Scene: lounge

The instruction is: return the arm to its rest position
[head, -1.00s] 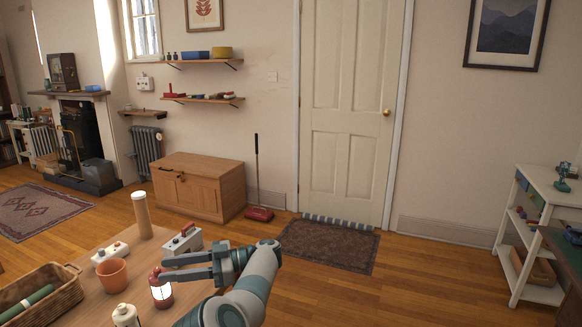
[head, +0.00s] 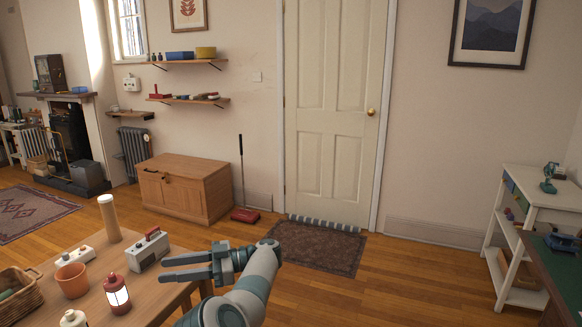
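My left gripper (head: 186,268) is in the head view at lower middle, with its arm coming up from the bottom edge. Its two fingers point left and stand apart with a gap between them, holding nothing. It hangs over the right edge of the wooden table (head: 150,300). My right gripper is not in view.
The table also bears a terracotta pot (head: 72,280), a cylinder (head: 109,218) and a wicker basket (head: 20,296). A wooden cabinet (head: 186,188) stands by the wall. A doormat (head: 315,247) lies before the door. A white shelf cart (head: 510,230) is at right. The floor between is clear.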

